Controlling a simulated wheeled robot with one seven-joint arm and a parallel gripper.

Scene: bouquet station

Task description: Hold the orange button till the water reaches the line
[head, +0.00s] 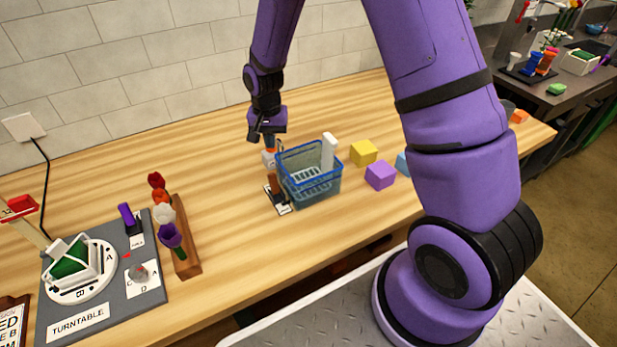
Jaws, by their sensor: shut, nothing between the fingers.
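My gripper (269,143) is shut and empty, pointing down at the back of the wooden table. It is just left of a blue see-through basket (318,196). Directly below the fingertips is a small pale object with an orange-red patch (269,158). It is too small to tell whether this is the orange button or whether the fingers touch it. A white upright piece (328,150) stands at the basket's right side. A small dark and white stand (279,200) is at the basket's left. I cannot make out any water or fill line.
A yellow block (363,152) and a purple block (380,175) lie right of the basket. A turntable station (108,285) and a wooden rack (187,262) with flowers are at left. The tiled wall is behind. Bare table lies between rack and basket.

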